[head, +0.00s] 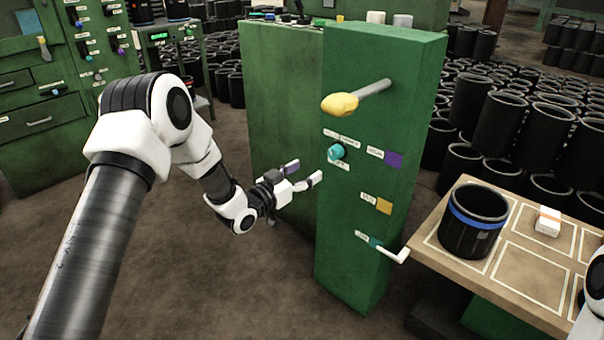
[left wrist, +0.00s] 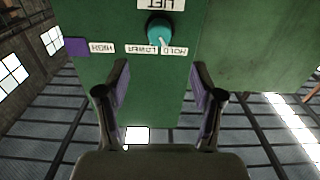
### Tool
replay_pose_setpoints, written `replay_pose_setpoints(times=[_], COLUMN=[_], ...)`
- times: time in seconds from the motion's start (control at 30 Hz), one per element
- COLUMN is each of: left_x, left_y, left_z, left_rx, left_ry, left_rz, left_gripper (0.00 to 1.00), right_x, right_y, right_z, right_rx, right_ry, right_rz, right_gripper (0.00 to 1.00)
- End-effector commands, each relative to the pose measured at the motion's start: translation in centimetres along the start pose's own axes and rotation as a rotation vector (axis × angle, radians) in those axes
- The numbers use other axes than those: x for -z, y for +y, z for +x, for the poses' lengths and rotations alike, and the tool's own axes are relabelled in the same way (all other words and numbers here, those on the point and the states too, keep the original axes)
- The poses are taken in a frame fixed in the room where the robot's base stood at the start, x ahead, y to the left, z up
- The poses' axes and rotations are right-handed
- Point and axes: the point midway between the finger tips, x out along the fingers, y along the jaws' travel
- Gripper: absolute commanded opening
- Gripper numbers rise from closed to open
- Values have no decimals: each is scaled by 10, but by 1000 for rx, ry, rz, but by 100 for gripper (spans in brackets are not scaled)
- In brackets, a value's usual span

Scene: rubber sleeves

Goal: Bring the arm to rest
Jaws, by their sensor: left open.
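My left arm reaches in from the left in the head view. My left gripper (head: 304,172) is open and empty in front of the green control cabinet (head: 350,230), just left of and below the teal knob (head: 336,152). In the left wrist view the two fingers (left wrist: 160,78) stand apart with nothing between them. The teal knob (left wrist: 159,30) shows upside down beyond the fingertips, apart from them, beside labels reading LIFT, HOLD and LOWER. My right gripper is out of view; only part of my right arm shows at the right edge.
The cabinet also carries a yellow-ended lever (head: 342,103), a purple square (head: 393,160), a yellow square (head: 383,206) and a white-handled lever (head: 393,252). A wooden table (head: 520,285) at right holds a black sleeve with a blue band (head: 474,240) and a small white box (head: 547,221).

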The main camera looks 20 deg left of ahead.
Motion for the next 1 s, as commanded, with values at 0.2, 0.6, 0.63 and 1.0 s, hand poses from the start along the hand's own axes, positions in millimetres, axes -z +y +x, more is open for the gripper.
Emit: replay_pose_setpoints(times=[0.2,0.6,0.63,1.0], left_x=[1,-14,-23,-253], left_y=[1,3,7,116], left_z=[-9,-10,-11,-155], left_rx=[-2,-4,-10,33], left_ry=[2,-21,-36,-699], left_rz=[1,-5,-6,-187], left_gripper=[67,67,67,67], right_x=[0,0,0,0], right_y=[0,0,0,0], right_z=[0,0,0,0], right_rx=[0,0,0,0], right_ry=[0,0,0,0], right_rz=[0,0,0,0], right_gripper=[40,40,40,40])
